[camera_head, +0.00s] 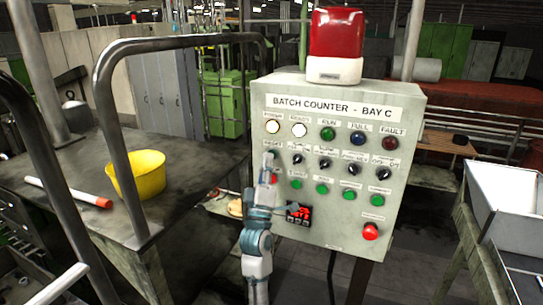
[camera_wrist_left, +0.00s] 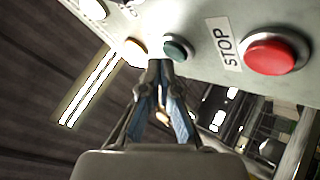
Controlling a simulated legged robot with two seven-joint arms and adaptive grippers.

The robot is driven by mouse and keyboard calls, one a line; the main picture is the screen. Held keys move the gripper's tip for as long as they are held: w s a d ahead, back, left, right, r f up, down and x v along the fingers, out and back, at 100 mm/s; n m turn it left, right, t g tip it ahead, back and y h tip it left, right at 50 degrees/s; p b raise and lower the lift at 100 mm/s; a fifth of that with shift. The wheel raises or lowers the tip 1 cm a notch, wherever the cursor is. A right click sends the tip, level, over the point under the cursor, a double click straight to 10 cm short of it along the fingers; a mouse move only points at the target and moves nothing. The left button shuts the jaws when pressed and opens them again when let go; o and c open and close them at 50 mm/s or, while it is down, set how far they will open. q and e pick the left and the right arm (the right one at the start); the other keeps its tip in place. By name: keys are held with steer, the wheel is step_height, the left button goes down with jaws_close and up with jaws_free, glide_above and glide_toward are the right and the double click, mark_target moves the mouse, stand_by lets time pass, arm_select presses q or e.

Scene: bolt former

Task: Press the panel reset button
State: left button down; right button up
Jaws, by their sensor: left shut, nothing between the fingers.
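The grey panel (camera_head: 330,235) is headed "BATCH COUNTER - BAY C". A green button (camera_head: 273,154) sits at the upper left of its controls, under a small label that I cannot read for certain. It also shows in the left wrist view (camera_wrist_left: 178,47), beside a red button (camera_wrist_left: 270,52) labelled STOP. My left gripper (camera_head: 268,160) is shut and empty, its tips at the green button's edge; the wrist view shows the tips (camera_wrist_left: 160,66) just below it. I cannot tell whether they touch. In the head view my gripper partly covers the red STOP button. My right gripper is not in view.
The panel also holds lamps, black knobs, several green buttons and a lower red button (camera_head: 370,231). A red beacon (camera_head: 336,40) tops it. A bench (camera_head: 60,165) with a yellow bowl (camera_head: 137,175) and a metal rail (camera_head: 120,130) stand left. A white bin (camera_head: 505,200) stands right.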

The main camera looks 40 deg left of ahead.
arm_select(q)
steer(key=s, duration=0.2)
steer(key=s+d+p, duration=0.1)
steer(key=s, duration=0.2)
steer(key=shift+s+d, duration=0.2)
steer(key=shift+s, duration=0.1)
